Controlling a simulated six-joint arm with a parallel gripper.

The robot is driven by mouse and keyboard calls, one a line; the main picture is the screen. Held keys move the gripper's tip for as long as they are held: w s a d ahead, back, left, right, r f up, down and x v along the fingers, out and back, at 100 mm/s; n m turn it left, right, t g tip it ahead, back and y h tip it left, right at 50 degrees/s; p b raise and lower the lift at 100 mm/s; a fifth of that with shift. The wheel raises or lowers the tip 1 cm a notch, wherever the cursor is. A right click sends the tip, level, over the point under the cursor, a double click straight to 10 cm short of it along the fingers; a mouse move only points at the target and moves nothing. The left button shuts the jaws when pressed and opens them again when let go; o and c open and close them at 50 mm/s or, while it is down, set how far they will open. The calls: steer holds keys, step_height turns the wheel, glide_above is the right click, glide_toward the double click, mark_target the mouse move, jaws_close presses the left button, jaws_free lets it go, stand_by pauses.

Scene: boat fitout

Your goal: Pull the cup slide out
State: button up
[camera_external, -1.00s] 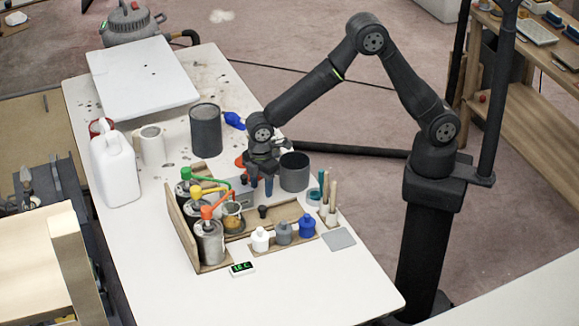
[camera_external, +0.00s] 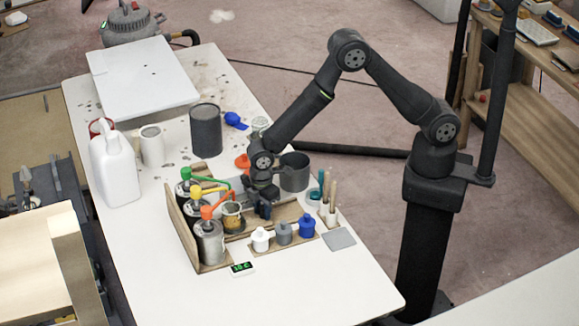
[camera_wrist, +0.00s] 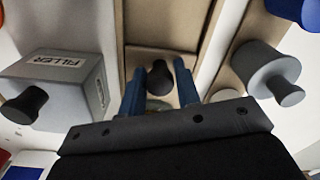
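The cup slide shows in the wrist view as a light wooden strip (camera_wrist: 143,62) with a dark round knob (camera_wrist: 160,78). In the external view, a cup (camera_external: 232,219) with brownish contents sits on the wooden fixture, left of my gripper (camera_external: 265,208). My gripper points down over the slide's knob and hides it in that view. In the wrist view, the blue fingers of my gripper (camera_wrist: 160,90) stand apart, one on each side of the knob. Whether they touch it is unclear.
Cans with green, yellow and orange pump heads (camera_external: 208,240) stand left of my gripper. White, grey and blue bottles (camera_external: 284,233) stand in front. A dark mug (camera_external: 294,172) is close behind. A grey FILLER box (camera_wrist: 55,85) lies left in the wrist view.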

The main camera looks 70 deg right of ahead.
jaws_close()
steer(key=s+d, duration=0.9)
steer(key=shift+o, duration=2.1)
jaws_free()
steer(key=shift+r, duration=0.15)
step_height(320, 180, up, 17)
